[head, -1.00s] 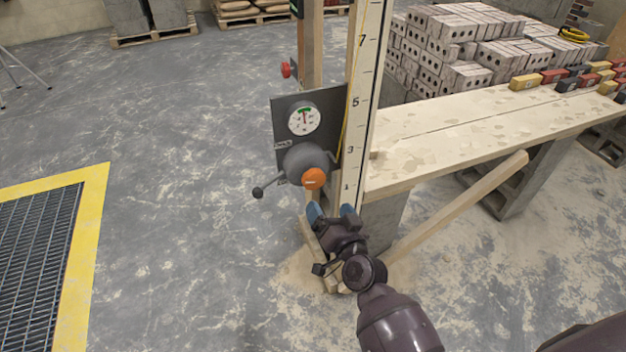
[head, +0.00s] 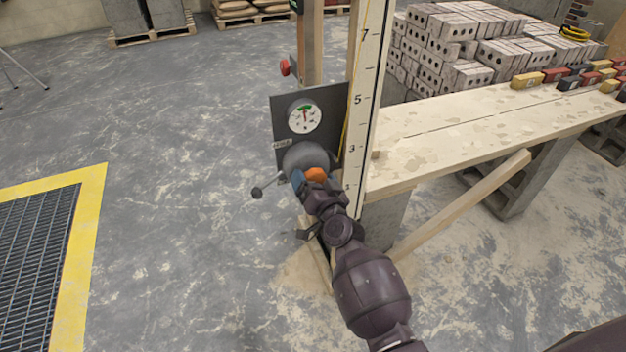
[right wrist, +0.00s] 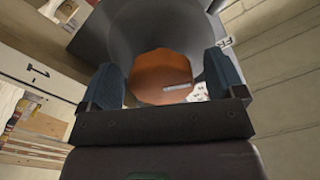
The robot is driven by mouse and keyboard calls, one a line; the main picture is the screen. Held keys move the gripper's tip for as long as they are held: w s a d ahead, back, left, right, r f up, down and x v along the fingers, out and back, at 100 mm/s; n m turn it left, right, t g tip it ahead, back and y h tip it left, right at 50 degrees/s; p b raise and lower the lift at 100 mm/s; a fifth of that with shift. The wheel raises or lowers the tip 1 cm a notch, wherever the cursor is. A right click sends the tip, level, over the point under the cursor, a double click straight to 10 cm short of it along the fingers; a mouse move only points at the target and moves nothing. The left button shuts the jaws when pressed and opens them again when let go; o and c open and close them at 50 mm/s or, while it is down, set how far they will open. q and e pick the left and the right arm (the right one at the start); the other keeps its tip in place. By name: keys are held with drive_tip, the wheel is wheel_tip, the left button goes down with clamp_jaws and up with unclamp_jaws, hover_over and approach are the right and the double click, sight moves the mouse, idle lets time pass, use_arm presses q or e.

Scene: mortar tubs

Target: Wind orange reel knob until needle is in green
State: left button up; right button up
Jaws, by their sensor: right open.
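The orange reel knob (head: 317,174) sits on the front of a dark grey round reel (head: 305,157), fixed to a grey panel (head: 335,105) on the post. A white dial (head: 304,115) above it has a green band at its top. Its thin needle points roughly upward; it is too small to tell whether it lies in the green. My right gripper (head: 316,183) is open at the knob, partly hiding it. In the right wrist view the knob (right wrist: 160,72) lies between the two blue fingertips, with gaps visible on both sides. My left gripper is not in view.
A numbered white staff (head: 367,100) stands right of the panel, beside a plank bench (head: 450,135) with a slanting wooden brace (head: 460,207). Open floor lies to the left.

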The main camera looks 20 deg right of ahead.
drive_tip(key=shift+w, duration=0.2)
drive_tip(key=c, duration=0.9)
drive_tip(key=shift+r+m, duration=0.15)
drive_tip(key=shift+m, duration=1.05)
drive_tip(key=shift+c, duration=0.2)
drive_tip(key=shift+a+m+p, duration=0.1)
drive_tip(key=shift+m+p, duration=0.25)
drive_tip(key=shift+m, duration=0.85)
